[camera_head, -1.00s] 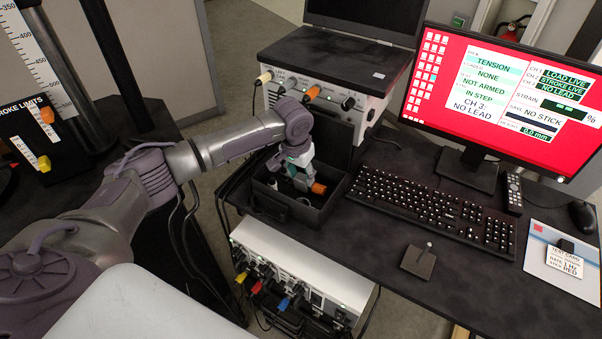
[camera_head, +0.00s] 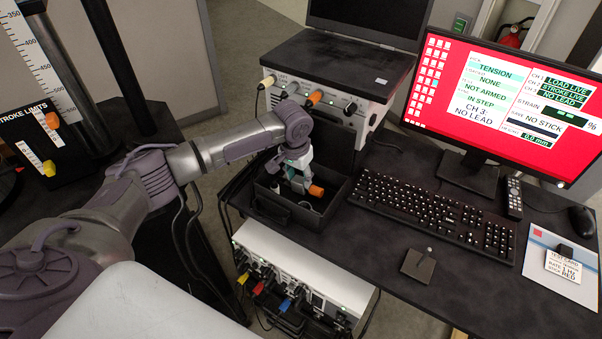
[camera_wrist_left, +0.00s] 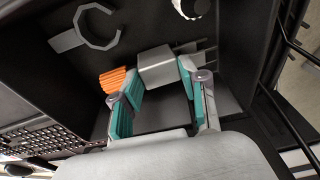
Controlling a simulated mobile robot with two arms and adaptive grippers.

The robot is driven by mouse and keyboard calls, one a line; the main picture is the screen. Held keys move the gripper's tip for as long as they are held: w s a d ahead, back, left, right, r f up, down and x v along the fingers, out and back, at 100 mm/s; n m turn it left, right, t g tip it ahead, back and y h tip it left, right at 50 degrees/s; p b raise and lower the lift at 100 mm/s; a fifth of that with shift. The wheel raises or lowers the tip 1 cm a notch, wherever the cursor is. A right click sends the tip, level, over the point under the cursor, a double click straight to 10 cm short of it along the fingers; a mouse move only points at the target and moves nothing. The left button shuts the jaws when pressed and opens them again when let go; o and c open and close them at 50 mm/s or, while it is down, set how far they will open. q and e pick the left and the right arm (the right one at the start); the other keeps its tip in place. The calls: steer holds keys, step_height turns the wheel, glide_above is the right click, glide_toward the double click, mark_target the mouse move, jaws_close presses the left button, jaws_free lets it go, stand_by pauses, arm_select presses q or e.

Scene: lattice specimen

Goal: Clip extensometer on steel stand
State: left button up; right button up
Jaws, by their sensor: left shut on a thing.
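My left gripper (camera_head: 299,167) reaches down into an open black case on the desk. Its teal-padded fingers, also in the left wrist view (camera_wrist_left: 158,80), are shut on a small grey block with an orange end (camera_wrist_left: 116,79) and thin prongs. This looks like the extensometer (camera_wrist_left: 157,67); its orange end also shows in the head view (camera_head: 316,190). It is still inside the case. A small dark square plate with a short upright pin (camera_head: 418,264) stands on the desk to the right; I cannot tell whether it is the steel stand. My right gripper is not in view.
The case (camera_head: 283,210) has raised walls around the gripper. In the wrist view a grey C-shaped clip (camera_wrist_left: 95,27) and a white round knob lie nearby. A keyboard (camera_head: 430,212), monitor (camera_head: 480,105) and grey instrument (camera_head: 325,108) surround the case. The front desk is mostly clear.

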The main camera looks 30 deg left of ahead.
mark_target(301, 180)
arm_select(q)
steer(key=shift+w+d+r+p, duration=0.1)
steer(key=shift+d+r+p, duration=0.05)
steer(key=shift+r+p, duration=0.6)
steer(key=shift+w+d+r+p, duration=0.1)
steer(key=shift+r+p, duration=0.45)
steer(key=shift+r, duration=0.25)
step_height(301, 180, up, 10)
steer(key=p, duration=1.1)
stand_by(0.9)
